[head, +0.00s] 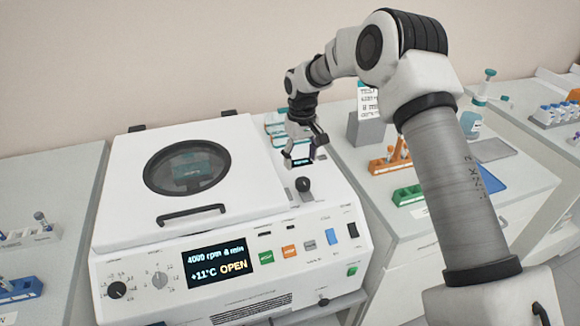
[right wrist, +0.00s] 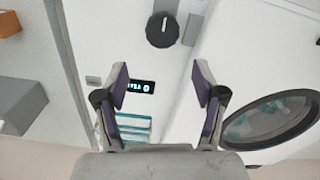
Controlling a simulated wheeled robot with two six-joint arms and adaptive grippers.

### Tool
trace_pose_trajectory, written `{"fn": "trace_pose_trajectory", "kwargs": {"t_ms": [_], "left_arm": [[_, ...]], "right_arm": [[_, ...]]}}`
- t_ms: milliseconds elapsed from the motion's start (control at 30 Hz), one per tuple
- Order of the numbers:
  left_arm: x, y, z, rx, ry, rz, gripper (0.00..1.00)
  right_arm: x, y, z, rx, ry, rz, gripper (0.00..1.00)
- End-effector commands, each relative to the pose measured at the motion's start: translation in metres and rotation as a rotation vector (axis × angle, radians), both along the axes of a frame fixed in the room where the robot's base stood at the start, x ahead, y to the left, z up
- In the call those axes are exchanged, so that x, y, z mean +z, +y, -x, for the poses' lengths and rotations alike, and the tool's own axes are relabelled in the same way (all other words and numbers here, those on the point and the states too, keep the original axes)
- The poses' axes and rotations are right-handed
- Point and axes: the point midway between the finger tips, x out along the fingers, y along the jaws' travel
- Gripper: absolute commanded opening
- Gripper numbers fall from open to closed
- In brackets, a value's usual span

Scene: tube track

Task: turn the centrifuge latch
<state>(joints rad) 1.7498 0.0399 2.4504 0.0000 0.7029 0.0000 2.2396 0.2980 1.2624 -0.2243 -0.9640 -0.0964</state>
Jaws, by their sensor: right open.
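The white centrifuge (head: 130,240) stands on the bench with its lid (head: 240,150) down. The lid has a round dark window and a black handle, and the front display reads "OPEN". The latch, a black round knob (head: 303,184), sits on the top panel right of the lid. It also shows at the top of the right wrist view as a black knob (right wrist: 161,30) with a pale pointer line. My right gripper (head: 301,160) is open and empty, above the panel just behind the knob. In the wrist view its fingers (right wrist: 161,80) are apart, with the knob beyond them. My left gripper is not in view.
A small lit display (right wrist: 140,87) lies on the panel near the knob. Teal-and-white boxes (head: 275,122) stand behind the centrifuge. Orange (head: 390,163) and green (head: 407,195) racks and a grey block (head: 366,129) stand on the right bench. A blue rack (head: 20,290) is at far left.

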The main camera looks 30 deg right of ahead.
Motion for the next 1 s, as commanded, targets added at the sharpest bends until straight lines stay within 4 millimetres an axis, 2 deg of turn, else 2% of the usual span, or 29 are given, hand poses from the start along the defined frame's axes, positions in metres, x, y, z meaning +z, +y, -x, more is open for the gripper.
{"fn": "trace_pose_trajectory", "kwargs": {"t_ms": [300,400,667,700,767,833,867,1000], "left_arm": [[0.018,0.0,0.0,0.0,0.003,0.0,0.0],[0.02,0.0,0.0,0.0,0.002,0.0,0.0],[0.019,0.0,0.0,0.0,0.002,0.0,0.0],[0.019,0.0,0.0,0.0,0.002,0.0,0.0],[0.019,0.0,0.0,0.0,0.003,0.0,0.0],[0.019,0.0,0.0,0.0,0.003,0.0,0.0],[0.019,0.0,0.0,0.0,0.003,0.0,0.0],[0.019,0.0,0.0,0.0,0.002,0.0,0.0]], "right_arm": [[-0.056,0.001,0.003,0.0,0.007,-0.001,0.7],[-0.069,0.001,0.003,0.0,0.005,-0.001,0.7],[-0.075,0.001,0.002,0.0,0.002,-0.001,0.7],[-0.075,0.001,0.002,0.0,0.002,-0.001,0.62],[-0.075,0.001,0.002,0.0,0.002,-0.001,0.41],[-0.075,0.001,0.002,0.0,0.003,-0.001,0.16],[-0.075,0.001,0.003,0.0,0.003,-0.001,0.1],[-0.075,0.001,0.003,0.0,0.003,-0.001,0.1]]}}
